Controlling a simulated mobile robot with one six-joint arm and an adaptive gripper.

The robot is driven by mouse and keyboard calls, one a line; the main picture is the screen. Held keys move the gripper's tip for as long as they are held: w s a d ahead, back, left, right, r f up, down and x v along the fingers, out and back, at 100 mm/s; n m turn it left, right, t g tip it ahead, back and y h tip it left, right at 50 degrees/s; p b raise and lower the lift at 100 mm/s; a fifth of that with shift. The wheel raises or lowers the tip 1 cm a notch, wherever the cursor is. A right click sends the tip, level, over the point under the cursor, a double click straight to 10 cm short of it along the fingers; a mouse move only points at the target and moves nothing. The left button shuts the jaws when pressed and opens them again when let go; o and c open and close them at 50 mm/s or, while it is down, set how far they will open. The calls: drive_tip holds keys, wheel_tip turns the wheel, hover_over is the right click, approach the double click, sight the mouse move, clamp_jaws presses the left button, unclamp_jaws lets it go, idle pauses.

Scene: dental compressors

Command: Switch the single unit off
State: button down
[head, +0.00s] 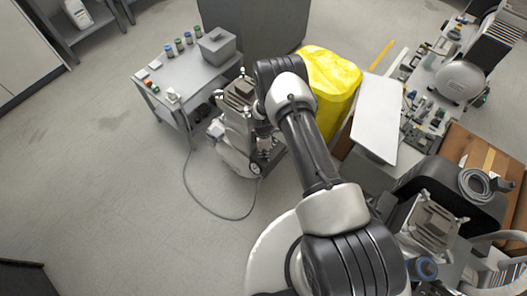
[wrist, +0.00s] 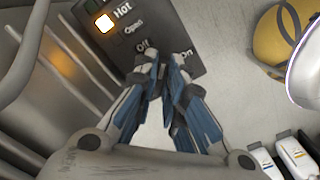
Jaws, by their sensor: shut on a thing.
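The single unit (head: 232,158), a compressor with a pale tank and a finned motor on top, stands on the floor beneath my arm. In the wrist view its dark control panel (wrist: 182,22) carries the words Hot, Open, Off and On, with an amber lamp (wrist: 104,23) lit beside Hot. My gripper (wrist: 166,66) is at the panel's lower edge, its blue-padded fingers closed together between Off and On. It is shut on the switch knob, which the fingertips mostly hide, so its setting cannot be read.
A small grey table (head: 178,78) with jars and a box stands behind left of the unit. A yellow covered object (head: 330,82) is close on the right. A cable (head: 205,208) loops over the floor. Other equipment crowds the right; the left floor is open.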

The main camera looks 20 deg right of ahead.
drive_tip(key=n, duration=0.4)
drive_tip(key=shift+w+n, duration=0.1)
drive_tip(key=shift+n, duration=0.2)
drive_tip(key=n, duration=0.4)
drive_tip(key=shift+w, duration=0.1)
drive_tip(key=shift+n, duration=0.3)
drive_tip(key=c, duration=1.7)
unclamp_jaws()
drive_tip(key=shift+o, duration=0.2)
drive_tip(key=shift+r, duration=0.1)
wheel_tip(320, 180, up, 12)
